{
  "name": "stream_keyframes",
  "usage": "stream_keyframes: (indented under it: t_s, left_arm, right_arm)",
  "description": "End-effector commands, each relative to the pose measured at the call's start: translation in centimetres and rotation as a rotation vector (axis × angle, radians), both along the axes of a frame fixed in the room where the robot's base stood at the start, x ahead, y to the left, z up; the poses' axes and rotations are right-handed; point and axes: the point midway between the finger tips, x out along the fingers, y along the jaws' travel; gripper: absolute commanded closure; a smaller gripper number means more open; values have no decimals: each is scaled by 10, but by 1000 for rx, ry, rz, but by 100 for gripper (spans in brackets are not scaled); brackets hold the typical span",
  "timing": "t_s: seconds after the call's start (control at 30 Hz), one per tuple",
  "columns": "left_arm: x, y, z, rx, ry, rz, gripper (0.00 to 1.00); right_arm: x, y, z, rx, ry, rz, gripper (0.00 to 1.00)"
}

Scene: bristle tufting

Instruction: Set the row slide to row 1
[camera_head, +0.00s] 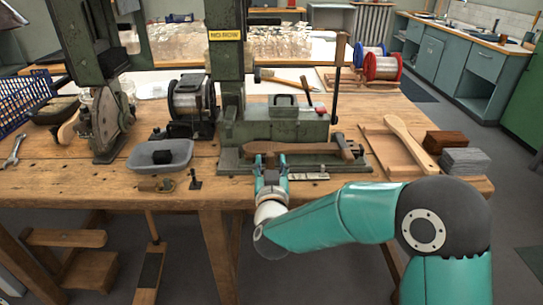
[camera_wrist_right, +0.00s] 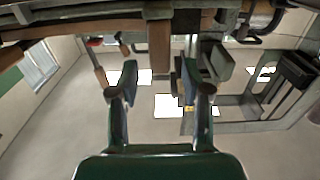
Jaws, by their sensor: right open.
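A wooden brush body (camera_head: 300,148) lies across the green base of the tufting machine (camera_head: 270,128). A small pale metal strip with dark marks (camera_head: 310,176) sits at the front edge of that base; it looks like the row slide, but its row setting is too small to read. My right gripper (camera_head: 271,164) is at the front of the base, left of the strip and just below the brush body. Its two fingers are apart. They also show apart in the right wrist view (camera_wrist_right: 158,80), with nothing clearly held between them. My left gripper is out of view.
A grey tray (camera_head: 160,163) with a black item and a small black-knobbed lever (camera_head: 195,180) are left of the gripper. A wooden paddle (camera_head: 408,140), a brown block (camera_head: 445,140) and grey blocks (camera_head: 465,160) lie right. A tall crank lever (camera_head: 337,75) rises behind.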

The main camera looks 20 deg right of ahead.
Motion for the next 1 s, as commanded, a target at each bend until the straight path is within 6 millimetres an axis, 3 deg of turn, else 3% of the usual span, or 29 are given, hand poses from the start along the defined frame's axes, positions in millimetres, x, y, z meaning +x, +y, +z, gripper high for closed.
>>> stream_keyframes:
  t_s: [0.2, 0.57, 0.87, 1.0]
  left_arm:
    - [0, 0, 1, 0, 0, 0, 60]
    - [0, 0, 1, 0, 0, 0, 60]
    - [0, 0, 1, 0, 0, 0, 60]
    - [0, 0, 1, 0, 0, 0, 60]
  right_arm:
    - [25, -7, 0, -1, 1, 0, 52]
    - [30, -8, 0, -1, 1, 2, 52]
    - [30, -8, 0, 0, 1, 2, 99]
    - [30, -8, 0, 0, 1, 2, 100]
